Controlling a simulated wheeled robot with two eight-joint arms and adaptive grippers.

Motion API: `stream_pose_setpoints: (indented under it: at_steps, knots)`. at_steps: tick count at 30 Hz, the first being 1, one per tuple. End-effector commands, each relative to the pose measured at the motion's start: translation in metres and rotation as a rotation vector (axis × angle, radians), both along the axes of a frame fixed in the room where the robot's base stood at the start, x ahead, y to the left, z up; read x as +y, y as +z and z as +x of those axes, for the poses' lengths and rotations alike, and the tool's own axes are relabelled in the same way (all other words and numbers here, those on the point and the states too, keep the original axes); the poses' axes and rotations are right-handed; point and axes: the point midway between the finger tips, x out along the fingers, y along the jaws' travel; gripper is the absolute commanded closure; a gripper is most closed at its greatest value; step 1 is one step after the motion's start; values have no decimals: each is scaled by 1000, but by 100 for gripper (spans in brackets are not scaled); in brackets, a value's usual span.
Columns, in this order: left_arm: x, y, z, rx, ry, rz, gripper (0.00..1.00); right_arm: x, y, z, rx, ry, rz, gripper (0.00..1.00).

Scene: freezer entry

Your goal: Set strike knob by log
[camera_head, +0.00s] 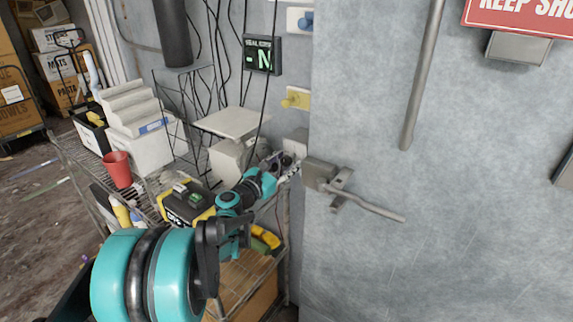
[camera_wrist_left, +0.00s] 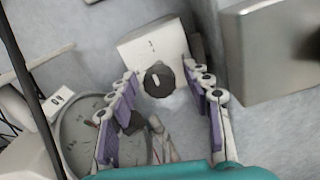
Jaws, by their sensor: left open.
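A dark round knob (camera_wrist_left: 158,80) with a white pointer mark sits on a white plate (camera_wrist_left: 140,46), showing in the left wrist view. In the head view, part of a white plate (camera_head: 296,137) shows just beyond my left gripper (camera_head: 284,164), beside the door latch. My left gripper is open, and in the left wrist view its purple-padded fingers (camera_wrist_left: 162,82) stand on either side of the knob with gaps. Contact cannot be told. My right gripper is not in view.
The grey door's latch handle (camera_head: 368,205) is close right of my left gripper. A yellow knob (camera_head: 296,98) and a blue knob (camera_head: 305,20) are above. A round gauge (camera_wrist_left: 82,140) lies below left of the dark knob. A wire shelf holds a red cup (camera_head: 117,169).

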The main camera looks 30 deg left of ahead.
Motion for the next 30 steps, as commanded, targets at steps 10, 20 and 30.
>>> stream_pose_setpoints:
  at_steps: [10, 20, 30]
  knots:
    - [0, 0, 4, 0, 0, 0, 58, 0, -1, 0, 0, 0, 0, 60]
    - [0, 0, 4, 0, 0, 2, 100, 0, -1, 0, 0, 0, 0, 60]
    - [0, 1, 4, -8, 0, 100, 100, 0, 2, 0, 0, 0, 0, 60]
